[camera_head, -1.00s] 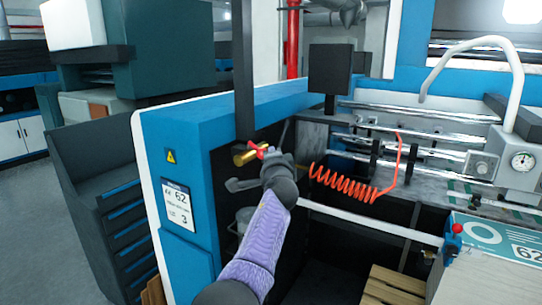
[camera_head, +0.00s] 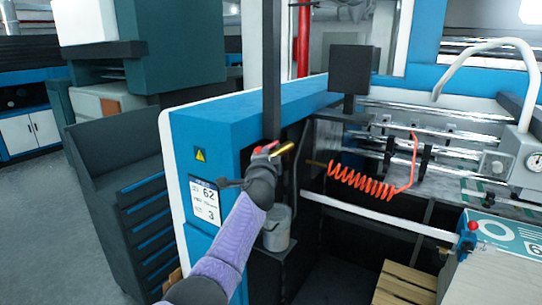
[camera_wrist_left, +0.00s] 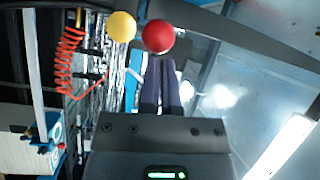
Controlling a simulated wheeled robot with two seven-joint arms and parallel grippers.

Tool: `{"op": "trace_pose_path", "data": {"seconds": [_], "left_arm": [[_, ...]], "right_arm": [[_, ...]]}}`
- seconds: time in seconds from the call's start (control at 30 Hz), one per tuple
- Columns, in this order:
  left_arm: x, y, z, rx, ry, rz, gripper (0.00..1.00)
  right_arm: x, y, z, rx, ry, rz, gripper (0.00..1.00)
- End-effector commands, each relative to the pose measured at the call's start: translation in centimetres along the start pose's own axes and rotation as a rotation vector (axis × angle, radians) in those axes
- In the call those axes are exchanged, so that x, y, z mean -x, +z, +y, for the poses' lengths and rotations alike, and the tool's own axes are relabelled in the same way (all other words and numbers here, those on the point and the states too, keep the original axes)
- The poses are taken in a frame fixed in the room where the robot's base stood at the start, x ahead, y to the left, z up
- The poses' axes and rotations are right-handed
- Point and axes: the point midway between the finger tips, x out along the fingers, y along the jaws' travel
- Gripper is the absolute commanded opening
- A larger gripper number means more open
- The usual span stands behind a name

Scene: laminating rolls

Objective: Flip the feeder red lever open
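The feeder red lever (camera_head: 264,148) shows as a small red piece at the tip of my left gripper, beside a dark upright post, with a brass-coloured piece (camera_head: 285,150) just right of it. In the left wrist view, a red ball (camera_wrist_left: 158,36) sits just past my left gripper's fingertips (camera_wrist_left: 160,62), and a yellow ball (camera_wrist_left: 121,27) is left of it. The fingers lie close together with nothing seen between them. I cannot tell whether they touch the red ball. The gripper partly hides the lever in the head view. My right gripper is not in view.
A blue panel (camera_head: 230,115) with a label stands left of the lever. A grey can (camera_head: 277,230) is below. A red coiled hose (camera_head: 360,183), metal rollers and a white bar (camera_head: 395,215) are to the right. A red knob (camera_head: 472,226) sits on a box.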

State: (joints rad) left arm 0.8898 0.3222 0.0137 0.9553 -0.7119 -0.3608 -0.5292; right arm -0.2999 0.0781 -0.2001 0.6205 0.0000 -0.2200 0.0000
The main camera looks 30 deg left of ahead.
Motion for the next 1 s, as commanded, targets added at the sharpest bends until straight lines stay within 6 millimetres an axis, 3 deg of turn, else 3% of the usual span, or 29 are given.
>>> {"op": "trace_pose_path", "data": {"seconds": [0.4, 1.0], "left_arm": [[-0.5, 1.9, -0.3, -0.002, 0.001, -0.016, 0.0], [-0.6, 2.0, -0.5, -0.004, 0.001, -0.018, 0.0]], "right_arm": [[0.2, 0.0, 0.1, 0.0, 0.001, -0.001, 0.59], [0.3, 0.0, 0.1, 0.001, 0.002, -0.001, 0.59]]}}
